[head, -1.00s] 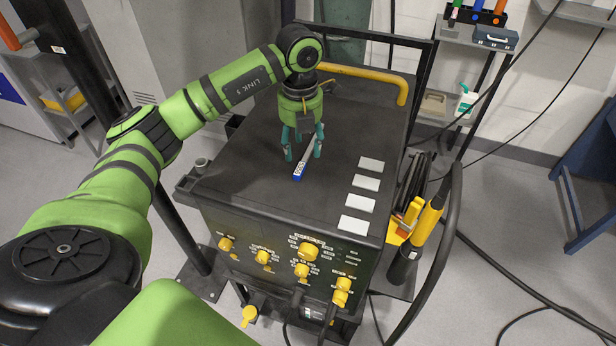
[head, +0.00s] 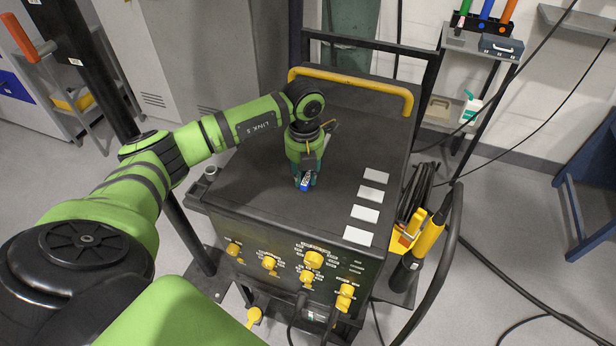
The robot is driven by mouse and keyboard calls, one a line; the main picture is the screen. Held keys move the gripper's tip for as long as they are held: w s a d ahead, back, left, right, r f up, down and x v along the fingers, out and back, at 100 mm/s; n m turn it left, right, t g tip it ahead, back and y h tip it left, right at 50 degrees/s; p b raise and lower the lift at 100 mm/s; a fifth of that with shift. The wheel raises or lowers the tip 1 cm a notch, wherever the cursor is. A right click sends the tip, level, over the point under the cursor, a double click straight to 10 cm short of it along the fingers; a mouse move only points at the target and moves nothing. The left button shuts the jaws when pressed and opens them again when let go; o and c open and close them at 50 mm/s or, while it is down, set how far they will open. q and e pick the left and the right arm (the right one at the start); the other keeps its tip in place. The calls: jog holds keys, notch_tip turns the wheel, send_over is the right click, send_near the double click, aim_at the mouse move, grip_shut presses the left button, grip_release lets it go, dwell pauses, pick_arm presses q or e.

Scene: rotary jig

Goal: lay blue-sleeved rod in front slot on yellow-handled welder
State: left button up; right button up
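The yellow-handled welder (head: 262,182) is a dark box with a yellow bar handle (head: 350,75) at its back. The blue-sleeved rod (head: 304,187) lies on its top, its blue end with a white label towards me. The rest of the rod is hidden under the hand. My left gripper (head: 306,180) points down over the rod, low at the welder's top, its teal fingers close on both sides and apparently shut on it. Several white rectangles (head: 365,213) run in a row along the top's right side; I cannot make out a slot. My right gripper is not in view.
Yellow knobs (head: 313,259) stick out of the welder's front. A yellow and black torch (head: 427,238) and coiled cable hang at its right side. Cables cross the floor on the right. The welder's top is mostly clear.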

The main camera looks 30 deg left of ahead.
pick_arm(q)
grip_shut()
jog(key=shift+w+r+b, duration=0.1)
jog(key=shift+r+b, duration=0.35)
jog(key=shift+r, duration=0.1)
notch_tip(320, 180, up, 2)
jog(key=shift+r+b, duration=0.25)
jog(key=shift+b, duration=0.55)
jog(key=s+d+r+b, duration=0.35)
jog(key=d+r, duration=0.35)
jog(key=d, duration=0.3)
jog(key=s+d+f+m, duration=0.1)
jog(key=s+m, duration=0.1)
jog(key=m, duration=0.9)
jog(key=s+d+f+m, duration=0.1)
jog(key=s+m, duration=0.1)
jog(key=m, duration=1)
jog(key=s+d+f+m, duration=0.1)
jog(key=f+m, duration=0.1)
jog(key=m, duration=1)
jog(key=shift+s+p, duration=0.3)
jog(key=shift+s, duration=0.1)
jog(key=m, duration=0.3)
jog(key=shift+s+f+m, duration=0.3)
jog(key=shift+s, duration=0.15)
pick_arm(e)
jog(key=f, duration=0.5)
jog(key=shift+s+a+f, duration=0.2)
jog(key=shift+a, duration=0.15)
